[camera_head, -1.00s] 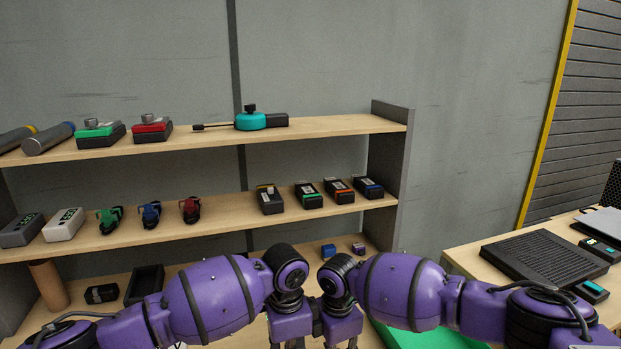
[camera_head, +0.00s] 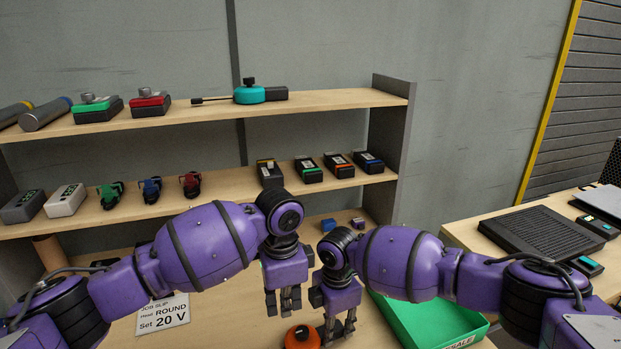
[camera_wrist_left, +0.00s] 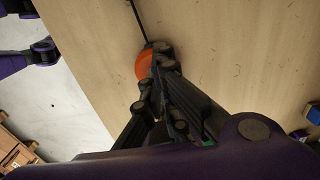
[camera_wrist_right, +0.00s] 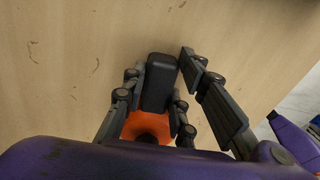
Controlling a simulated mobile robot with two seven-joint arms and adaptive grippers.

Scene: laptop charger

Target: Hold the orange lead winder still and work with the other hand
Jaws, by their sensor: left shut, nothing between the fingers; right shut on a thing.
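The orange lead winder (camera_head: 302,337) sits at the bottom edge of the head view, partly cut off. Its orange round body (camera_wrist_right: 148,127) and a black block (camera_wrist_right: 160,82) show in the right wrist view. My right gripper (camera_head: 337,330) is shut on the winder, with fingers on either side of it. My left gripper (camera_head: 283,303) is shut and empty, above and beside the winder. In the left wrist view its fingers (camera_wrist_left: 160,85) partly hide the orange body (camera_wrist_left: 145,64), and a thin black lead (camera_wrist_left: 138,18) runs away from it.
A job slip (camera_head: 163,312) reading "ROUND" and "20 V" stands left of my grippers. A green tray (camera_head: 395,318) lies to the right. Shelves (camera_head: 330,100) behind hold chargers, clips and a teal winder (camera_head: 250,95). A side table holds a black ribbed pad (camera_head: 540,235).

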